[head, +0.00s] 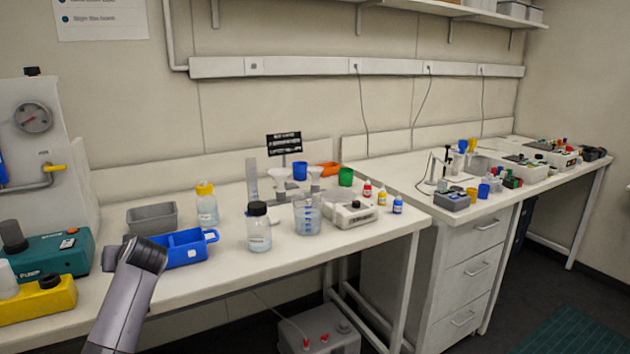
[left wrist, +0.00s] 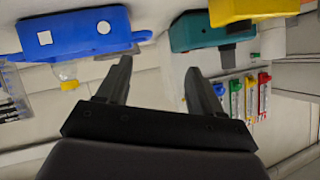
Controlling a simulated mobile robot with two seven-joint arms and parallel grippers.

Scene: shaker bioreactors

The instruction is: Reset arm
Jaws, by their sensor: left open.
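My left arm (head: 128,300) rises from the lower left of the head view, in front of the bench edge. Its end overlaps the left end of the blue tray in the picture. In the left wrist view, my left gripper (left wrist: 157,65) has its two dark fingers spread apart with nothing between them. The fingertips themselves cannot be made out in the head view. My right gripper and right arm are in neither view.
The blue tray (head: 186,248), grey bin (head: 152,218), teal pump (head: 58,250) and yellow block (head: 38,302) stand close around the arm. Bottles, including a black-capped one (head: 258,230), stand further right.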

